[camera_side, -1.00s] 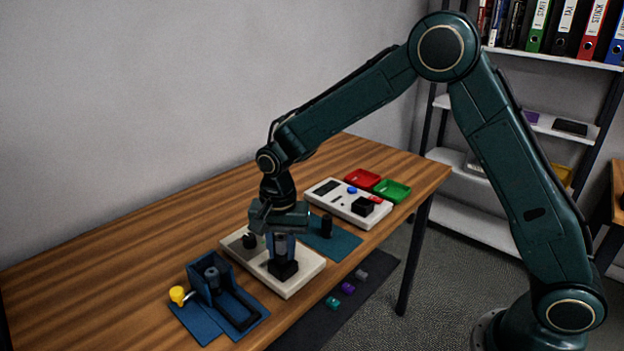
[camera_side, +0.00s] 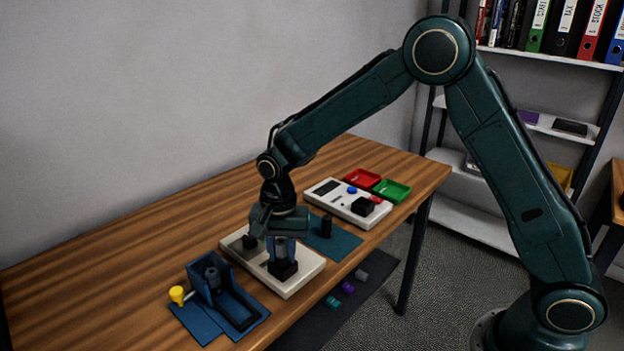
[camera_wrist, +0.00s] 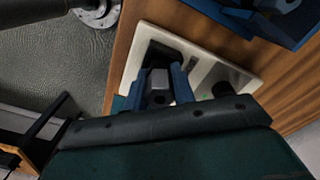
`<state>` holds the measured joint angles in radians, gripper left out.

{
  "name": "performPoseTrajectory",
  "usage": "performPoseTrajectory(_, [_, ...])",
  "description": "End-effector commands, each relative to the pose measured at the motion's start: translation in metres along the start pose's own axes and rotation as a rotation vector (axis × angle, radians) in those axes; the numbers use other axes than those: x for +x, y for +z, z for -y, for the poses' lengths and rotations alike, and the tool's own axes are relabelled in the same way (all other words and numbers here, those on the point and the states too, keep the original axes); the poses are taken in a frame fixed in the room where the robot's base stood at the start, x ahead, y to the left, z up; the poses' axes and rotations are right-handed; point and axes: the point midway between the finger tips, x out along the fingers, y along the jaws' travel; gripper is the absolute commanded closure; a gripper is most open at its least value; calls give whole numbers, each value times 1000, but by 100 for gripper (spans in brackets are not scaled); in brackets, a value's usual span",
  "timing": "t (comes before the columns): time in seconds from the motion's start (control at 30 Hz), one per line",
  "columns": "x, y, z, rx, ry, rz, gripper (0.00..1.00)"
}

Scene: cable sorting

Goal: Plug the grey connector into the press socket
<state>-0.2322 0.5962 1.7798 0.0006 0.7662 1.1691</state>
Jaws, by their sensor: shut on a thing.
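My gripper (camera_side: 282,252) points straight down over the white board (camera_side: 298,283), low above its black socket block (camera_side: 283,271). Its blue fingers are shut on the grey connector (camera_wrist: 158,82), which shows between them in the wrist view. In the side view the fingers hide most of the connector. The black socket block (camera_wrist: 161,50) also shows just beyond the fingertips in the wrist view. I cannot tell how far the connector sits in the block.
A blue fixture (camera_side: 235,303) with a yellow knob (camera_side: 177,294) stands left. A black dial (camera_side: 250,242) is on the same board. A teal mat (camera_side: 342,243) with a black post, another white unit (camera_side: 325,191) and red (camera_side: 363,178) and green (camera_side: 392,190) trays lie right.

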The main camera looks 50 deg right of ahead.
Motion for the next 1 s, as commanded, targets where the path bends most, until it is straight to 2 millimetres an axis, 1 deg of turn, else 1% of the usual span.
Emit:
performPoseTrajectory(0.37, [3, 0, 0, 0, 0, 0, 98])
performPoseTrajectory(0.4, [3, 0, 0, 0, 0, 0, 71])
performPoseTrajectory(0.47, [4, 0, 0, 0, 0, 0, 59])
performPoseTrajectory(0.5, [4, 0, 0, 1, 1, 0, 51])
performPoseTrajectory(0.53, [4, 0, -1, 1, 2, 0, 49])
performPoseTrajectory(0.73, [5, 0, -2, 1, 6, 2, 49])
performPoseTrajectory(0.83, [5, 0, -2, 1, 7, 2, 32])
performPoseTrajectory(0.87, [5, 0, -2, 1, 8, 2, 29])
performPoseTrajectory(1.0, [6, 0, -3, 3, 12, 3, 29])
